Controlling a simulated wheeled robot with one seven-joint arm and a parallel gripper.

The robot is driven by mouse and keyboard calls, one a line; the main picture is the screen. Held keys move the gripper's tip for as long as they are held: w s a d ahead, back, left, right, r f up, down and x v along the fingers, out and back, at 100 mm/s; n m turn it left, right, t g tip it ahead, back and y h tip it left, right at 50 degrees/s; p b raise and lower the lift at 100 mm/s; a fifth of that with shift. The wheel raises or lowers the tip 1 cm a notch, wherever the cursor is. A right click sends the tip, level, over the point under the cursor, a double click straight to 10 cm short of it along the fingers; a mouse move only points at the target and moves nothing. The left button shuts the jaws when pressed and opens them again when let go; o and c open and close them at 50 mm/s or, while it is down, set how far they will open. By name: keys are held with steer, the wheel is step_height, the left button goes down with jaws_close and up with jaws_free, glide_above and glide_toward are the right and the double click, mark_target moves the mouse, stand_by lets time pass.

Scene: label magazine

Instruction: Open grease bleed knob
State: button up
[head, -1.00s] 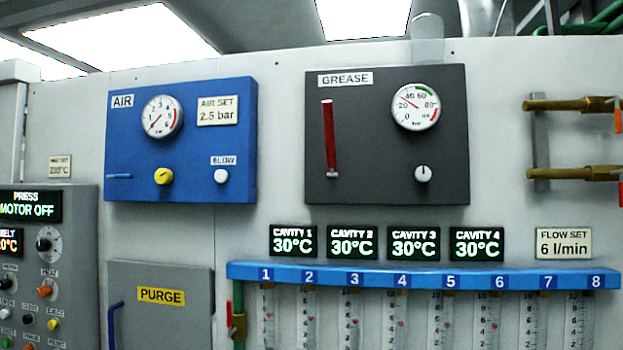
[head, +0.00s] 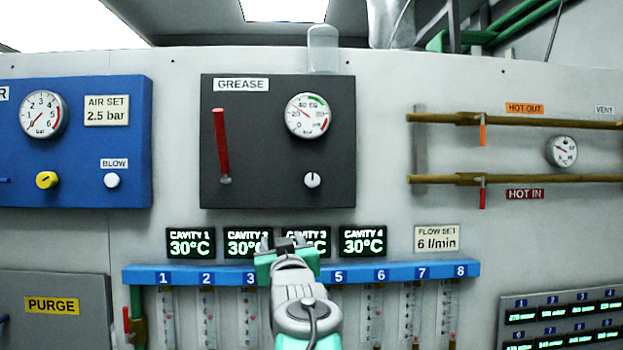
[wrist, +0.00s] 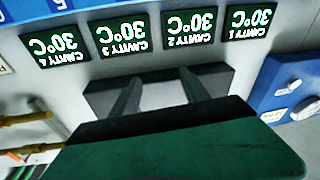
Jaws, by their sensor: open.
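The grease bleed knob (head: 312,180) is a small white round knob with a dark pointer line standing upright. It sits at the lower right of the dark GREASE panel (head: 240,140), below the pressure gauge (head: 307,115). My gripper (head: 286,240) is in front of the cavity displays, below the panel and a little left of the knob, apart from it. Its two fingers (wrist: 160,92) stand apart with nothing between them in the wrist view. The knob does not show clearly in the wrist view.
A red lever (head: 221,145) hangs on the panel's left side. The blue numbered manifold (head: 400,271) runs below my gripper. The blue AIR panel (head: 130,165) is at left, brass pipes (head: 520,119) with handles at right. Bare wall lies between the panel and pipes.

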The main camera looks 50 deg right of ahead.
mark_target(312, 183)
steer(key=s+d+r+m+h, duration=0.1)
steer(key=s+d+r+h, duration=0.4)
steer(key=r, duration=0.5)
steer(key=shift+y, duration=0.8)
steer(key=p+x, duration=0.4)
steer(key=x, duration=0.1)
steer(key=shift+a, duration=0.1)
steer(key=shift+w+d+r+p, duration=0.1)
steer(key=shift+w+d+p, duration=0.2)
steer(key=shift+w+d, duration=0.1)
steer(key=shift+c, duration=0.3)
jaws_close()
